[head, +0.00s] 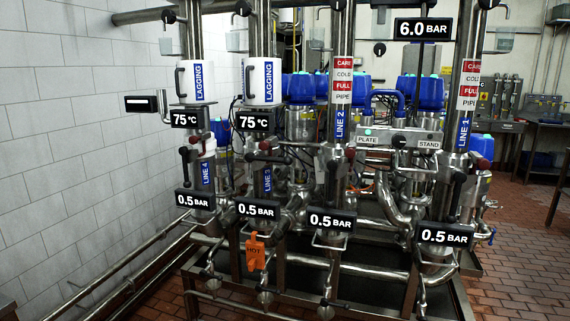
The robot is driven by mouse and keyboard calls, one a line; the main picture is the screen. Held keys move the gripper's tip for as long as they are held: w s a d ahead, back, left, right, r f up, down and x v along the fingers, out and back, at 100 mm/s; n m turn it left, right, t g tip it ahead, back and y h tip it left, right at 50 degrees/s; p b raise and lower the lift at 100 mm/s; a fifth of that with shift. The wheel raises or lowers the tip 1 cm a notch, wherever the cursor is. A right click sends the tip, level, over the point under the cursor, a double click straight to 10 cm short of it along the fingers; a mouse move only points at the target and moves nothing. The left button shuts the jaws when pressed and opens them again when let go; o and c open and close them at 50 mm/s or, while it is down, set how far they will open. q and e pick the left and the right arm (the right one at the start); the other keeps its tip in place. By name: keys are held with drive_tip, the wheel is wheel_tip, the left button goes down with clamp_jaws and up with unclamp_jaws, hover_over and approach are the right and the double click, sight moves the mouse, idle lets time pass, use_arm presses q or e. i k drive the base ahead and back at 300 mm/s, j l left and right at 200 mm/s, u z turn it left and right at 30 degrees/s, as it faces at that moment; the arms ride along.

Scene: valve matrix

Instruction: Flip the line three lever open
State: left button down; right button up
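The line three pipe stands second from the left and carries a blue LINE 3 label (267,183). A dark lever (268,158) appears to lie roughly crosswise on it, just above that label and under a red knob (265,145). It is small and its exact angle is hard to tell. A 75 °C display (254,122) is above it and a 0.5 BAR display (257,209) below. Neither of my grippers is in view.
The LINE 4 pipe (206,176) stands left, LINE 2 (341,125) and LINE 1 (463,134) right, each with a dark lever. An orange HOT tag (255,251) hangs below line three. A tiled wall (70,130) borders the left; brick floor (520,250) is open at right.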

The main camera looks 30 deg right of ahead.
sight(251, 157)
drive_tip(key=z, duration=0.95)
